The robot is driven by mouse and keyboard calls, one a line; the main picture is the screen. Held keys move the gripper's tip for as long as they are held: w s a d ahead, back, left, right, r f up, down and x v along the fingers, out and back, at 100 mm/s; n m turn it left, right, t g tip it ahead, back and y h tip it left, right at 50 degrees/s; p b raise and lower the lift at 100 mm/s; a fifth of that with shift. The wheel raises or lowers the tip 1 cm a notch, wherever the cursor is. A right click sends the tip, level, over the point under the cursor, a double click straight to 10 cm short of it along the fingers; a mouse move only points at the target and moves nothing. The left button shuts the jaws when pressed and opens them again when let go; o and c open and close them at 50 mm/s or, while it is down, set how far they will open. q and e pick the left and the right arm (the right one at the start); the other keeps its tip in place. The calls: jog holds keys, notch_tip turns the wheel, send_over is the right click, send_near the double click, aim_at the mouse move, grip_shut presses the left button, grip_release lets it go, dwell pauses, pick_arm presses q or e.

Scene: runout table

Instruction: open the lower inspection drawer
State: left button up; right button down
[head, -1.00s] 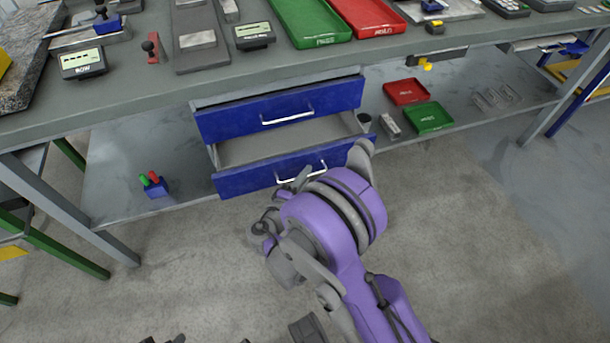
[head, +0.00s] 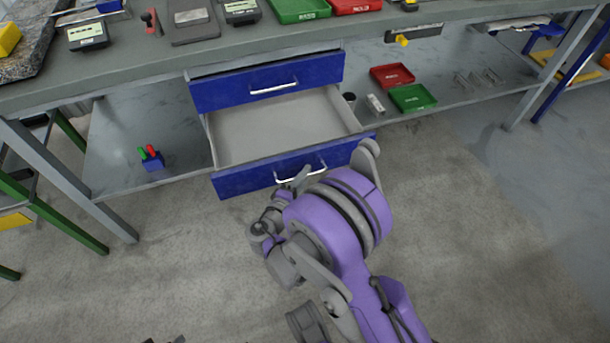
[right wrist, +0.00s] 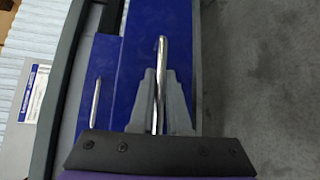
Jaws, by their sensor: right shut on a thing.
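The lower inspection drawer (head: 245,180) has a blue front and stands well out from under the bench. Its grey inside (head: 275,130) is bare where I see it. My right gripper (head: 292,183) is at its front, partly hidden by my purple wrist. In the right wrist view my right gripper (right wrist: 160,88) is shut on the silver bar handle (right wrist: 161,52) of the lower drawer, one grey finger on each side. The blue upper drawer (head: 215,96) is shut, and its handle (head: 273,88) is free. My left gripper is not in view.
The bench top (head: 130,70) is above the drawers. On the lower shelf are a blue block with red and green pegs (head: 152,160) at left, and a red tray (head: 392,76) and green tray (head: 413,98) at right. The floor in front is clear.

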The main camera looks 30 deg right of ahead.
jog(key=c, duration=0.9)
grip_release()
jog(key=p+v, duration=0.1)
jog(key=v, duration=0.9)
jog(key=shift+s+a, duration=0.2)
jog(key=shift+a, duration=0.15)
